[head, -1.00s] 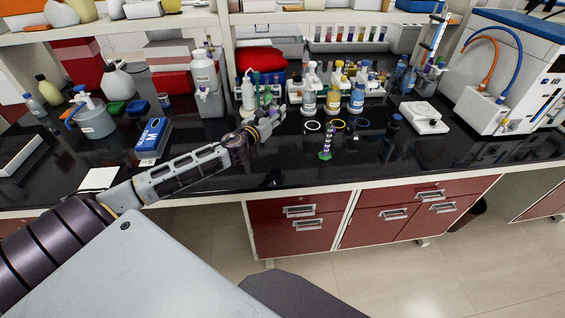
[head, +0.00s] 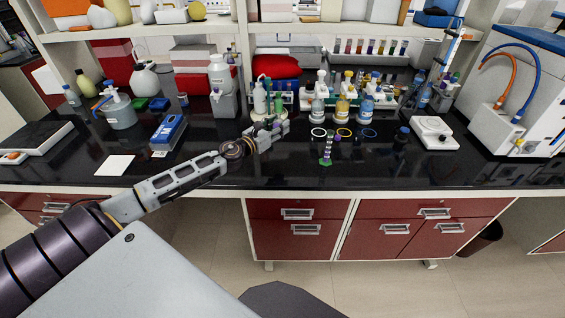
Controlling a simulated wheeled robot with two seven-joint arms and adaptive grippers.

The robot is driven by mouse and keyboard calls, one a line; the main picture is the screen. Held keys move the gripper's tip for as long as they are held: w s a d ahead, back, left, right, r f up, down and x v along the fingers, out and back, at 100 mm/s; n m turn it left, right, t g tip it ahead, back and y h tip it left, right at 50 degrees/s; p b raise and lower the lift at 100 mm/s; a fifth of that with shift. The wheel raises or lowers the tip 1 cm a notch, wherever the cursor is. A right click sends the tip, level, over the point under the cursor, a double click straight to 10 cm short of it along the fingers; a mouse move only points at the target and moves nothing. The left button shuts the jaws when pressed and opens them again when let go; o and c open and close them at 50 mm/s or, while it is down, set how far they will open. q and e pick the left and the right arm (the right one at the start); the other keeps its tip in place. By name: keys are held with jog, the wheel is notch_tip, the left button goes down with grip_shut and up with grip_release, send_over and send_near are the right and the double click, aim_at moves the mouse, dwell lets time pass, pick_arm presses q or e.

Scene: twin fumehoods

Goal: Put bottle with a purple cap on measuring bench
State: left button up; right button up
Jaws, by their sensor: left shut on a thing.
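My left gripper (head: 272,133) reaches over the black bench (head: 240,175) from the left. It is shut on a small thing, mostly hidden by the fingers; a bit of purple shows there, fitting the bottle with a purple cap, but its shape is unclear. A small purple and green item (head: 326,150) stands just right of the gripper. A balance-like device with a dark top (head: 40,136) sits at the bench's far left. I cannot tell which part is the measuring bench. My right gripper is not in view.
Bottles with white (head: 318,108), yellow (head: 343,109) and blue (head: 366,107) labels stand behind coloured rings. A blue device (head: 169,132), a white pad (head: 115,165) and a white stirrer-like device (head: 432,132) lie on the bench. The front strip is mostly free.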

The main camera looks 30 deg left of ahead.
pick_arm(q)
jog(key=shift+s+d+f+h, duration=0.1)
jog(key=shift+d+h, duration=0.2)
jog(key=shift+d, duration=0.05)
jog(key=shift+s+d+f+m+h, duration=0.1)
jog(key=shift+d+m+h, duration=0.1)
jog(key=shift+d+m, duration=0.15)
jog(key=shift+s+d+f+m+h, duration=0.1)
jog(key=shift+d+m+h, duration=0.15)
jog(key=shift+d, duration=0.1)
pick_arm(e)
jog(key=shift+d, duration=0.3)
pick_arm(q)
jog(key=shift+f, duration=0.1)
